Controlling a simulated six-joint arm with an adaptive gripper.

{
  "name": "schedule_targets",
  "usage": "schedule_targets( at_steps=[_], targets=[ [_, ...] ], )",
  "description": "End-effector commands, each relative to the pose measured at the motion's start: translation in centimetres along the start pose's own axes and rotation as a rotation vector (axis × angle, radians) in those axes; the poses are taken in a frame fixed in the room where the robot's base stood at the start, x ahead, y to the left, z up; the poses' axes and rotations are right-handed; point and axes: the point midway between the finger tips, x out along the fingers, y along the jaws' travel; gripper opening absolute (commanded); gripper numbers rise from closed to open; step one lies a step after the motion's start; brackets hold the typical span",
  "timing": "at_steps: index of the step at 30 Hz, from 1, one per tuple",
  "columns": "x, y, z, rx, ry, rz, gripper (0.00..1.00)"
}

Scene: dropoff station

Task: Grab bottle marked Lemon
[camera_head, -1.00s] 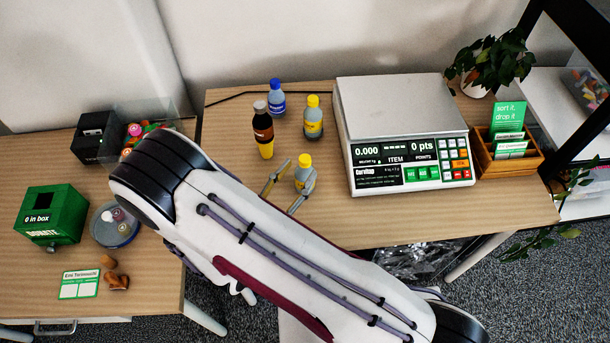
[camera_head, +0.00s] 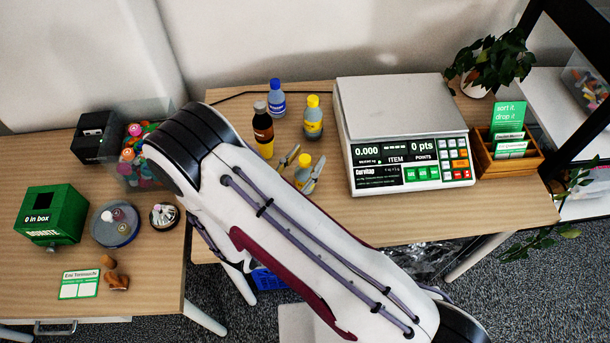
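Two clear bottles with yellow caps and yellow labels stand on the right table. The nearer yellow-capped bottle (camera_head: 303,173) is at my gripper; the farther yellow-capped bottle (camera_head: 313,118) stands behind it. Their labels are too small to read, so I cannot tell which is marked Lemon. My gripper (camera_head: 308,155) is open, with one finger on each side of the nearer bottle's upper part. I cannot see whether either finger touches it. My arm hides part of the table in front.
A dark bottle with an orange-yellow label (camera_head: 263,130) and a blue-capped bottle (camera_head: 276,99) stand left of the yellow-capped ones. A scale (camera_head: 385,105) stands close on the right. A green donation box (camera_head: 52,212) is on the left table (camera_head: 150,270).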

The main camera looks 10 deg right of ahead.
Motion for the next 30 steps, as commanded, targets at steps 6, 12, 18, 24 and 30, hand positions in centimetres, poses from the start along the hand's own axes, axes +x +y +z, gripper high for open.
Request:
schedule_targets(
  at_steps=[6,12,18,24,30],
  targets=[
    [-0.01,0.00,0.00,0.000,0.000,0.000,0.40],
    [-0.02,0.00,0.00,0.000,0.000,0.000,0.07],
    [-0.02,0.01,0.00,0.000,0.000,0.000,0.07],
    [-0.02,0.00,-0.05,0.000,0.000,0.000,0.07],
    [-0.02,-0.01,-0.57,0.000,0.000,0.000,0.07]
  ],
)
